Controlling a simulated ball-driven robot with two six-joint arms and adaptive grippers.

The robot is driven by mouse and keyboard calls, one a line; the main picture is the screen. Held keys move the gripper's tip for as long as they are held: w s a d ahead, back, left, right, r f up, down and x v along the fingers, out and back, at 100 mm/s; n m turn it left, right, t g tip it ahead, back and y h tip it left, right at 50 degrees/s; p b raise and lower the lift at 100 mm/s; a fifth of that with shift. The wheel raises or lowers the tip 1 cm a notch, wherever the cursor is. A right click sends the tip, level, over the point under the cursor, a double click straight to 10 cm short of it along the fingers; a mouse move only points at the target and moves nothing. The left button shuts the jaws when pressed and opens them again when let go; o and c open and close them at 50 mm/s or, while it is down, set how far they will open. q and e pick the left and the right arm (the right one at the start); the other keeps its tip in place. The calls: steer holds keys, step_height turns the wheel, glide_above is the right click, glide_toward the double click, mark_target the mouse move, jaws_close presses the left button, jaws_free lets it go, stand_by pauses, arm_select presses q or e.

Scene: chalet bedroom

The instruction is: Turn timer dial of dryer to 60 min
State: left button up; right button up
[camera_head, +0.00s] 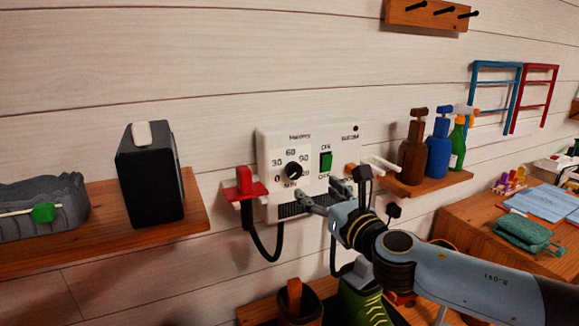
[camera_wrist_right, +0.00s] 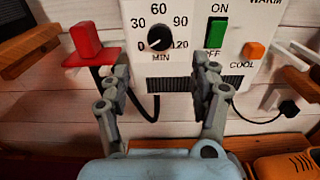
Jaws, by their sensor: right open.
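The white dryer panel (camera_head: 269,150) hangs on the plank wall. Its black timer dial (camera_head: 293,170) has 0, 30, 60, 90 and 120 printed around it and MIN below. In the right wrist view the dial (camera_wrist_right: 160,38) shows a pale pointer mark that seems to lie toward the 0 side. My right gripper (camera_head: 320,196) is open and empty, in front of the panel's lower part. In the right wrist view its fingers (camera_wrist_right: 162,74) stand apart, with the dial above and between their tips; no contact shows. My left gripper is not in view.
A green ON/OFF switch (camera_head: 326,161) and an orange COOL button (camera_wrist_right: 254,49) sit right of the dial. A red block (camera_head: 244,180) on a bracket stands close left. Shelves flank the panel, with a black box (camera_head: 150,180) left and bottles (camera_head: 437,148) right.

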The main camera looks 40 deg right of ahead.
mark_target(296, 173)
steer(key=p+x, duration=0.1)
steer(key=x, duration=0.4)
steer(key=shift+w+r, duration=0.2)
steer(key=x, duration=0.5)
steer(key=shift+w+f, duration=0.15)
steer(key=shift+f, duration=0.1)
steer(key=shift+c, duration=1)
steer(key=c, duration=1)
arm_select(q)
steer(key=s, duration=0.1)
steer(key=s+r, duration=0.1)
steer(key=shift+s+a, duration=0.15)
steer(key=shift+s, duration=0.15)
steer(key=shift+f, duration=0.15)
arm_select(e)
steer(key=shift+m, duration=0.3)
